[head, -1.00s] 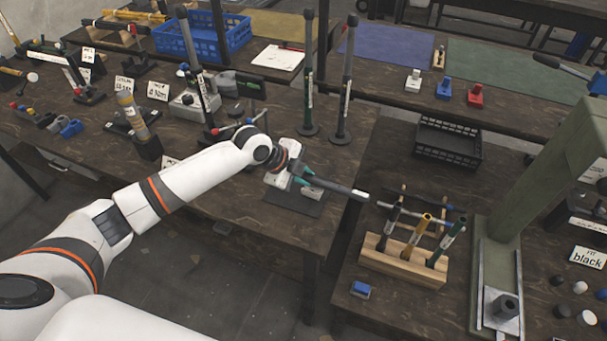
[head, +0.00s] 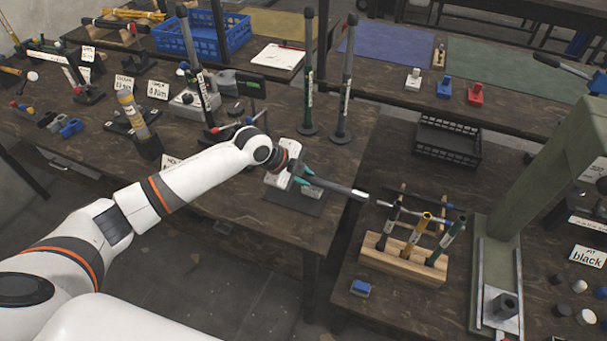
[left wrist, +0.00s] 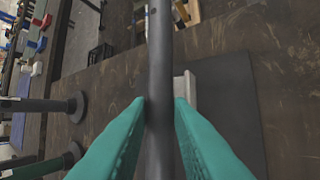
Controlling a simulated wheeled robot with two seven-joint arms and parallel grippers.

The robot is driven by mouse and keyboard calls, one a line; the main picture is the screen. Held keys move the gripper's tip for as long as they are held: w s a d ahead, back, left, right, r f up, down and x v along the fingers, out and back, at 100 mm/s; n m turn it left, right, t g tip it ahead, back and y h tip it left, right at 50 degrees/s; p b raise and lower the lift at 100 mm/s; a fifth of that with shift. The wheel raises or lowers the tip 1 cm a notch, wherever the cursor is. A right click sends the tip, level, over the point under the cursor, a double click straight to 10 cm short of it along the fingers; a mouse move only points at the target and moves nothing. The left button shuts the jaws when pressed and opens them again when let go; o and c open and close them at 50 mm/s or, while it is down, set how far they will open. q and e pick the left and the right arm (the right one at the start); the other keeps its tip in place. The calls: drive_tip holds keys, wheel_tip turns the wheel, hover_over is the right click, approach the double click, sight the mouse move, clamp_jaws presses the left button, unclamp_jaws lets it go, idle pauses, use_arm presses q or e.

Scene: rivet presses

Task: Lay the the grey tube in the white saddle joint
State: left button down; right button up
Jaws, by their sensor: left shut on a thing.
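My left gripper (head: 303,178) is shut on the grey tube (head: 340,188), which sticks out to the right past the table's edge. In the left wrist view the tube (left wrist: 160,50) runs upright between my two teal fingers (left wrist: 160,115). A white block (head: 284,199), seemingly the white saddle joint, stands on a dark grey mat (head: 308,208) under the gripper and is partly hidden. In the left wrist view the block (left wrist: 188,88) shows beside and behind the tube. Whether tube and block touch cannot be told. My right gripper is not in view.
Two dark upright posts (head: 345,100) stand behind the gripper. A wooden rack (head: 402,262) with upright tools stands right of the gap between tables. A black crate (head: 448,140) and small white (head: 413,80), blue (head: 443,88) and red (head: 475,95) pieces are farther back.

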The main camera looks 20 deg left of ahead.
use_arm(q)
drive_tip(key=shift+f+b, duration=0.45)
drive_tip(key=shift+f, duration=0.5)
drive_tip(key=c, duration=1.3)
unclamp_jaws()
drive_tip(key=shift+s, duration=0.1)
drive_tip(key=shift+o, duration=0.5)
drive_tip(key=shift+s, duration=0.1)
drive_tip(key=shift+f, duration=0.15)
drive_tip(key=b+v, duration=0.1)
drive_tip(key=v, duration=1.1)
drive_tip(key=shift+r, duration=0.45)
